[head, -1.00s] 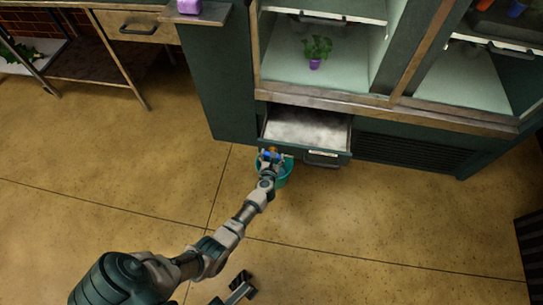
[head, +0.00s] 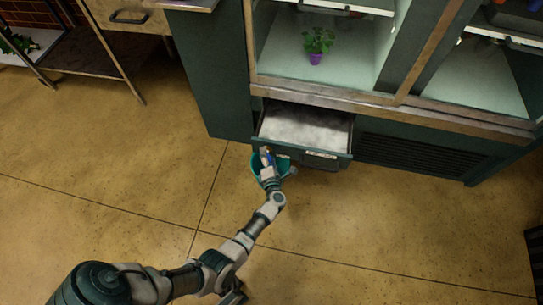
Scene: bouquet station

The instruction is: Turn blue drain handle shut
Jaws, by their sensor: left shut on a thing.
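The blue drain handle (head: 270,157) shows as a small blue patch at the front left of the open drawer (head: 303,128), low on the dark green cabinet. My left gripper (head: 266,156) is at the handle and shut on it. The gripper covers most of the handle, so its exact angle is hidden. A teal bucket (head: 256,170) stands on the floor below the drawer's front left corner, partly behind my gripper and wrist. My right gripper does not show clearly.
The drawer holds a pale, frosty-looking filling. Above it, a plant in a purple pot (head: 315,58) stands in the lit cabinet. A dark vent grille (head: 420,157) is to the right. A metal table (head: 95,62) stands at the upper left. The tiled floor (head: 400,220) is open.

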